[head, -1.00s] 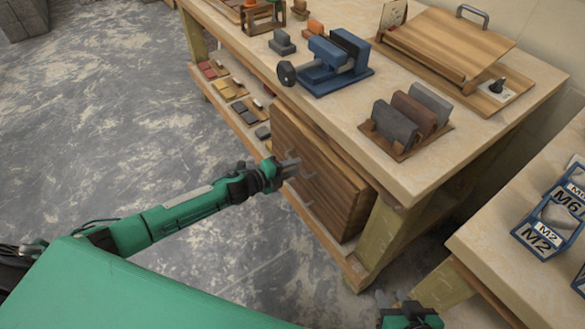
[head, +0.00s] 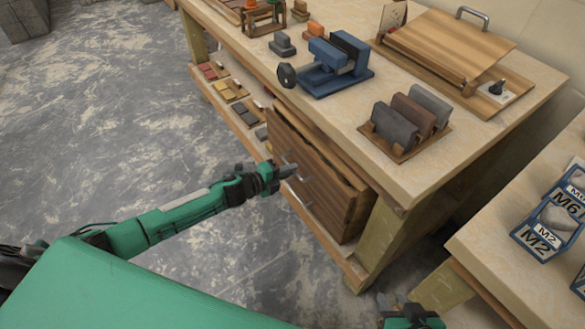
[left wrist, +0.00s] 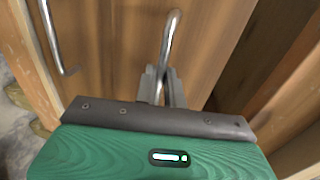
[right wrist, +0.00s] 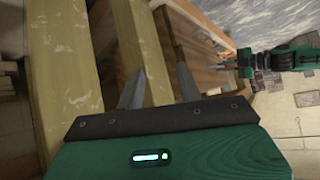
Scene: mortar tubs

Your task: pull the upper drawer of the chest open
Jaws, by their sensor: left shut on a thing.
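The wooden chest (head: 336,212) stands under the workbench. Its upper drawer (head: 290,140) stands out from the chest, with a dark gap showing behind its front. My left gripper (head: 287,171) is shut on the metal handle of the upper drawer. In the left wrist view the handle (left wrist: 171,32) runs between the fingers, close to the wooden front. The lower drawer's handle (head: 298,198) is below, and shows at the left of the left wrist view (left wrist: 53,42). My right gripper (right wrist: 158,78) is open and empty beside the bench legs. The drawer's inside is mostly hidden.
The workbench (head: 455,135) carries a blue vise (head: 325,75) and a rack of blocks (head: 405,120). A low shelf (head: 228,100) with small blocks lies left of the chest. A second table with blue labelled holders (head: 545,230) is at right. The floor before the chest is clear.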

